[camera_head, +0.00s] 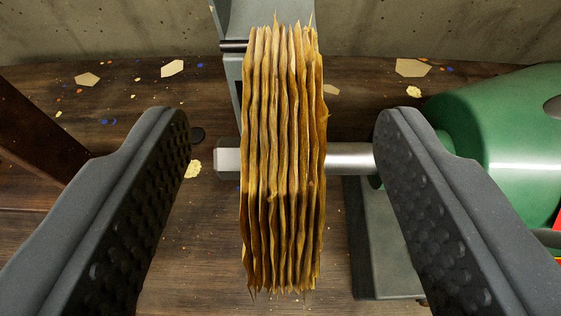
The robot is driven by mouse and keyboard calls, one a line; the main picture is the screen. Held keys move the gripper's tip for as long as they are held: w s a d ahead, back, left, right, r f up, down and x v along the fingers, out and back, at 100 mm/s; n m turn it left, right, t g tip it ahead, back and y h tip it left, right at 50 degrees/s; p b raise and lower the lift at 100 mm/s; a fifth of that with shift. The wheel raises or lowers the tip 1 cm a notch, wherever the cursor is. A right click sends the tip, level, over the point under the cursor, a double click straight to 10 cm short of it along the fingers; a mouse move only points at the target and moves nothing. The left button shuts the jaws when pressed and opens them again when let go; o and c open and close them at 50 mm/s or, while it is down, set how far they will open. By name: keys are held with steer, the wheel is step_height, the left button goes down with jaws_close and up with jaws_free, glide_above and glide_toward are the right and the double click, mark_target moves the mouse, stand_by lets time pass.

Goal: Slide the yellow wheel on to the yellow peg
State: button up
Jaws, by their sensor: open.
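The yellow wheel (283,200) is a thick stack of ragged, yellow-brown layers seen edge-on, upright in the middle of the view. It appears to sit around a metal spindle (350,158) that comes from a green machine on the right. The spindle's end piece (228,160) shows to the left of the wheel. My gripper (285,135) is open, with one dark padded finger on each side of the wheel. Clear gaps show between both fingers and the wheel. I see no yellow peg in this view.
The green machine body (500,135) fills the right side, with a dark grey base (385,245) below. A grey bracket (265,20) stands behind the wheel's top. The dark wooden surface (60,120) carries scattered chips. A concrete wall (110,25) is at the back.

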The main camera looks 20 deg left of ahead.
mark_target(281, 104)
steer(key=shift+p+x, duration=0.5)
steer(key=shift+x, duration=2.75)
steer(key=shift+f, duration=0.1)
jaws_close()
